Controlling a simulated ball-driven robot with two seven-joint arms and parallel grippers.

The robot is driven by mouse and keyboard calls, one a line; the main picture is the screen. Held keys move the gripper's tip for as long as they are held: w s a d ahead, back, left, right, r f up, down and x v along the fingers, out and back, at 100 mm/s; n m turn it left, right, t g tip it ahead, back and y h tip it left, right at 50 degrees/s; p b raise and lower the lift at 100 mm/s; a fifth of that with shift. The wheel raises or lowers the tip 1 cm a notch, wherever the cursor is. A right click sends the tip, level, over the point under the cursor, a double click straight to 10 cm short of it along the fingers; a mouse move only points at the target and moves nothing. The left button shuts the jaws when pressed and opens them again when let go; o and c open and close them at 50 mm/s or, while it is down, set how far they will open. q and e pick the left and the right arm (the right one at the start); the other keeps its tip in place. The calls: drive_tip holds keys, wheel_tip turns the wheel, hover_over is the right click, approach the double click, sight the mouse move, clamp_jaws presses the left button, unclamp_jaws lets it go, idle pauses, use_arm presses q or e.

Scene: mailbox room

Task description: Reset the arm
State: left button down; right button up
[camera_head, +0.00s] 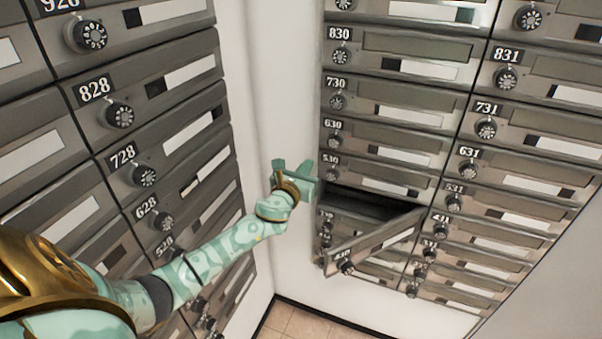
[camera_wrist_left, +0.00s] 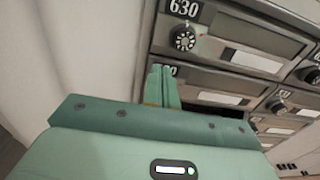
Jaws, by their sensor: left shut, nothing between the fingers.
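My left arm reaches in from the left in the head view. Its green left gripper (camera_head: 292,170) is in front of the white corner wall, just left of the locker labelled 530. In the left wrist view the fingers (camera_wrist_left: 162,84) are together, with nothing seen between them, and overlap the left edge of the lockers in the picture. An open locker door (camera_head: 376,241) labelled 430 hangs out below and to the right of the gripper, with a dark open compartment (camera_head: 368,203) above it. The gripper appears apart from the door. My right gripper is not in view.
Grey lockers (camera_head: 185,75) with dials line the left wall. More lockers (camera_head: 410,80) line the right wall, their dials sticking out. A white wall strip (camera_head: 262,75) separates the banks. Tiled floor (camera_head: 300,322) shows at the bottom.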

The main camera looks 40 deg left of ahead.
use_arm(q)
drive_tip(key=s, duration=0.2)
drive_tip(key=s+d, duration=0.1)
drive_tip(key=shift+s, duration=0.4)
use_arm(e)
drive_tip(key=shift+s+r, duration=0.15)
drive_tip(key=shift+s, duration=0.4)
